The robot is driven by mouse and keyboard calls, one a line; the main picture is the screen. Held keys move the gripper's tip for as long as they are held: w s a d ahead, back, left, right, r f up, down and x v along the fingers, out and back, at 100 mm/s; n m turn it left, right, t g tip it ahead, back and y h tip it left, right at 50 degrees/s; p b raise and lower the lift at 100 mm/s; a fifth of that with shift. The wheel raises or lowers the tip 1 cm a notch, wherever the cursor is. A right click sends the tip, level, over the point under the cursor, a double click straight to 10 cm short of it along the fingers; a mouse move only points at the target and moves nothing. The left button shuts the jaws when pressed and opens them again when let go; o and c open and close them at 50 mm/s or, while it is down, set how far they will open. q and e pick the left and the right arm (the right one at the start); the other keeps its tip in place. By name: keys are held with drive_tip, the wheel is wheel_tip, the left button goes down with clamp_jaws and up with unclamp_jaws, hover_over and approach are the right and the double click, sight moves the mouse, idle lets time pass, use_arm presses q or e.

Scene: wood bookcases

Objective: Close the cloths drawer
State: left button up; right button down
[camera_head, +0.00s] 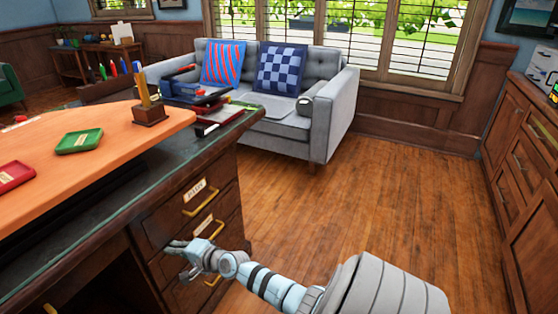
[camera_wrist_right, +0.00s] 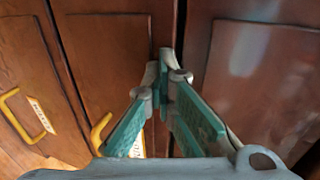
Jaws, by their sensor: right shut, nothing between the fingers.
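The desk's drawer stack shows in the head view, with a top drawer (camera_head: 172,215), a middle drawer (camera_head: 228,237) below it, and a lower handle (camera_head: 213,281) partly behind my right arm. Each has a yellow handle; the label print is too small to read surely, so I cannot tell which is the cloths drawer. No drawer clearly stands out. My right gripper (camera_head: 174,250) is shut and empty in front of the drawer fronts, left of the handles. In the right wrist view its fingertips (camera_wrist_right: 164,68) meet near a dark seam between wood panels; contact is unclear. My left gripper is not visible.
The desk top (camera_head: 235,125) carries an orange board (camera_head: 105,130) with green and red trays, plus books and pens. A grey sofa (camera_head: 335,115) stands behind. A wood cabinet (camera_head: 525,165) is at the right. The floor (camera_head: 370,200) between is clear.

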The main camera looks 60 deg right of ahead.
drive_tip(key=shift+r, duration=0.1)
drive_tip(key=v, duration=1.2)
